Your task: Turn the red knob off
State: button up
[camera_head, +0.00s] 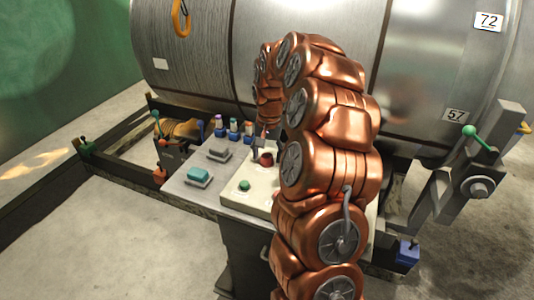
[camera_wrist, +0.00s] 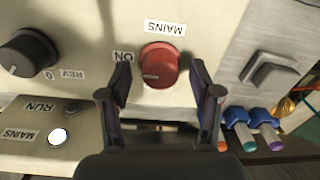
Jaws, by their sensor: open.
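The red knob (camera_wrist: 160,62) is on a pale panel in the wrist view, with an upside-down MAINS label (camera_wrist: 164,28) above it and an ON label (camera_wrist: 123,57) to its left. A light mark on the knob's lower left points left, roughly toward the ON side. My gripper (camera_wrist: 160,72) is open, with one finger on each side of the knob and visible space between them. Whether a finger touches it cannot be told. In the head view the red knob (camera_head: 266,159) shows beside my arm, which hides part of the panel.
A black knob (camera_wrist: 28,53) with REV and 0 labels is left of the red one. A lit MAINS RUN lamp (camera_wrist: 58,136) is below it. A grey switch (camera_wrist: 268,72) and several coloured connectors (camera_wrist: 235,116) are at right. A large metal drum (camera_head: 200,60) stands behind the panel.

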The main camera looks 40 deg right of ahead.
jog(key=shift+f, duration=0.2)
jog(key=c, duration=1.1)
